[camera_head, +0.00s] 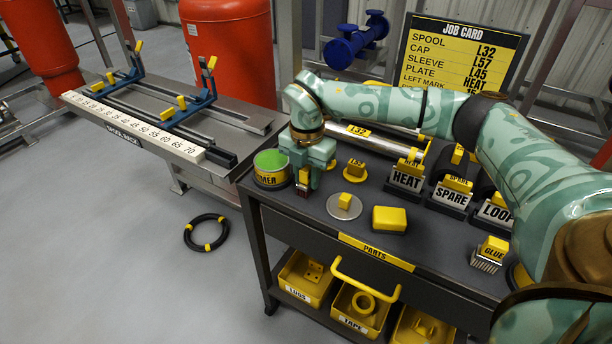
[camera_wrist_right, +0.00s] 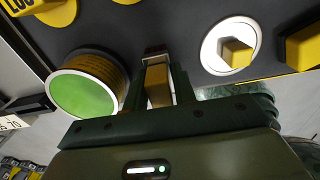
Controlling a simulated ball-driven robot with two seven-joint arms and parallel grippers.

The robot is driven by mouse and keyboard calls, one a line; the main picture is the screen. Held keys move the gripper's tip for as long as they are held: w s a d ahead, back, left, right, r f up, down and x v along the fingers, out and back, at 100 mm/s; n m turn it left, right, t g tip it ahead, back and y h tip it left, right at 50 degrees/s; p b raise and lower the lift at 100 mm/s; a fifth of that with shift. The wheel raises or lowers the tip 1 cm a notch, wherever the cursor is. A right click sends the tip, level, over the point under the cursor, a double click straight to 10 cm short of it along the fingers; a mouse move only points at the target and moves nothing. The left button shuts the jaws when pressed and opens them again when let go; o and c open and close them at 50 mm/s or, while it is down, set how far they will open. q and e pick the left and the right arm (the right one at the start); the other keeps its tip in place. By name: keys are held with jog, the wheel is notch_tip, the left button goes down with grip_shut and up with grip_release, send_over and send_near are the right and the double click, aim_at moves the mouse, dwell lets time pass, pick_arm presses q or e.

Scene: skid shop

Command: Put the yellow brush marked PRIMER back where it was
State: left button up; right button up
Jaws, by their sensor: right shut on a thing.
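My right gripper (camera_head: 304,182) points down over the left end of the cart top, shut on a small yellow piece, probably the yellow brush (camera_head: 303,176). The piece also shows between the fingers in the right wrist view (camera_wrist_right: 158,86); its marking cannot be read, and its lower end is mostly hidden. The primer can (camera_head: 271,180), round with a green top and a partly hidden label, stands just left of the gripper. In the right wrist view the can (camera_wrist_right: 84,88) is close beside the fingers. My left gripper is not in view.
A grey disc with a yellow knob (camera_head: 344,206) and a yellow block (camera_head: 389,219) lie right of the gripper. HEAT (camera_head: 406,181), SPARE and LOOP holders stand farther right. A GLUE brush (camera_head: 490,253) is near the right end. The spool rack (camera_head: 150,120) stands left.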

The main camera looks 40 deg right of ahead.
jog(key=o, duration=0.9)
jog(key=shift+f, duration=0.15)
jog(key=shift+o, duration=0.2)
